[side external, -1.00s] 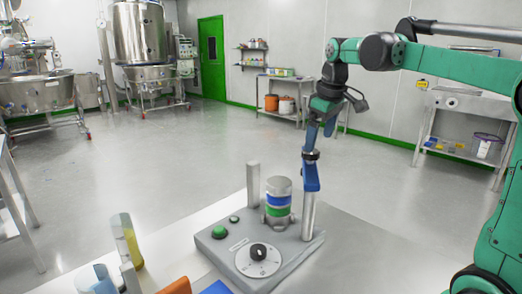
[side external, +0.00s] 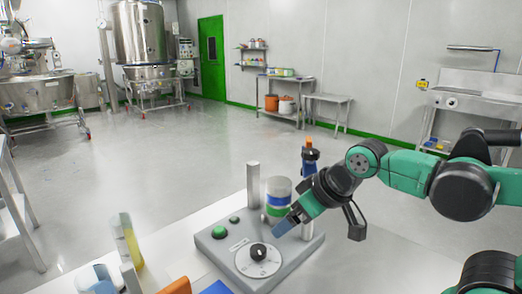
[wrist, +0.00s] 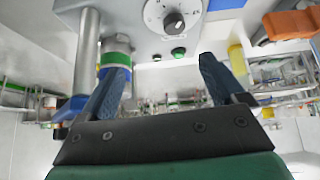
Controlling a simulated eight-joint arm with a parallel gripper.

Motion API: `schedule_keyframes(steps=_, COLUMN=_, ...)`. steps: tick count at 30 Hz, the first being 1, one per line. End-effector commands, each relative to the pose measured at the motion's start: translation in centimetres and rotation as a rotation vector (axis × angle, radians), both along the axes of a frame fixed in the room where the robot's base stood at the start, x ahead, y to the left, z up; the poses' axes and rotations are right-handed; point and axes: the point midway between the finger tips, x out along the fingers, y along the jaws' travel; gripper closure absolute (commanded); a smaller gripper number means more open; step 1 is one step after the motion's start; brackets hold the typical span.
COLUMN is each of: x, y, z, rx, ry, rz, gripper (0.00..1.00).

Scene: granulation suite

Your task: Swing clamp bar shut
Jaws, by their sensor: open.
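The blue clamp bar (side external: 309,169) sits at the top of the right-hand post, with a dark collar and an orange tip above; my arm hides its lower part. In the wrist view, the blue bar (wrist: 70,106) shows at the left, on the metal post (wrist: 86,55). A banded jar (side external: 279,190) stands on the grey base (side external: 218,250) between the two posts. My gripper (side external: 283,227) is low in front of the jar, apart from the bar. In the wrist view, its blue fingers (wrist: 161,75) are spread with nothing held between them.
The left post (side external: 253,185) rises beside the jar. The table right of the base is clear.

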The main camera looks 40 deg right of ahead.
Motion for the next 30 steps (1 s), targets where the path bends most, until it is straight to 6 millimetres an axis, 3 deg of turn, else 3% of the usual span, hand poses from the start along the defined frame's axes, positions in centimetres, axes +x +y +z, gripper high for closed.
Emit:
schedule_keyframes(steps=1, x=-0.4, y=0.3, z=-0.6, rx=0.020, ry=-0.009, rz=-0.016, gripper=0.11)
schedule_keyframes(steps=14, x=3.3, y=-0.9, z=2.6, rx=0.030, ry=0.098, rz=0.014, gripper=0.11)
schedule_keyframes(steps=30, x=10.4, y=-7.4, z=5.9, rx=0.000, ry=0.200, rz=0.120, gripper=0.11)
